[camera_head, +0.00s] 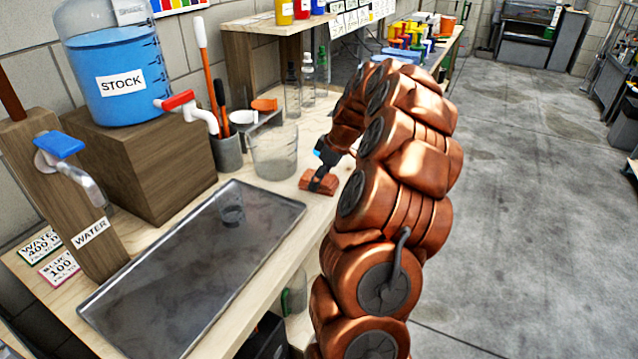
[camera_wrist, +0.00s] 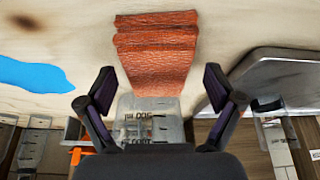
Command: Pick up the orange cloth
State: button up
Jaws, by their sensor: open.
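The orange cloth (camera_head: 319,182) lies folded on the wooden bench top, to the right of the clear beaker, near the bench's front edge. In the wrist view the cloth (camera_wrist: 157,50) is a ridged orange-brown piece ahead of the fingertips. My gripper (camera_wrist: 160,85) is open, with its two dark fingers apart and nothing between them touching the cloth that I can see. In the head view my gripper (camera_head: 322,172) is at the cloth, partly hidden by my arm. I cannot tell the exact height between the fingertips and the cloth.
A clear beaker (camera_head: 273,155) stands close to the left of the cloth. A metal tray (camera_head: 190,270) lies in front on the bench. A blue stock tank (camera_head: 117,70) sits on a wooden block (camera_head: 150,165). Open concrete floor (camera_head: 520,200) is to the right.

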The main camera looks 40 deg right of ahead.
jog(key=shift+f, duration=0.15)
dwell(0.4)
jog(key=c, duration=1.2)
jog(key=shift+r, duration=0.2)
jog(key=shift+c, duration=0.2)
jog(key=shift+r, duration=1.75)
jog(key=shift+s+a+r, duration=0.2)
jog(key=shift+s+a, duration=0.3)
jog(key=shift+s, duration=0.2)
jog(key=s+a+r+b, duration=0.1)
jog(key=s+a, duration=0.8)
jog(key=s, duration=0.1)
jog(key=shift+s+a+b, duration=0.2)
jog(key=shift+s+b, duration=0.2)
jog(key=shift+r, duration=0.1)
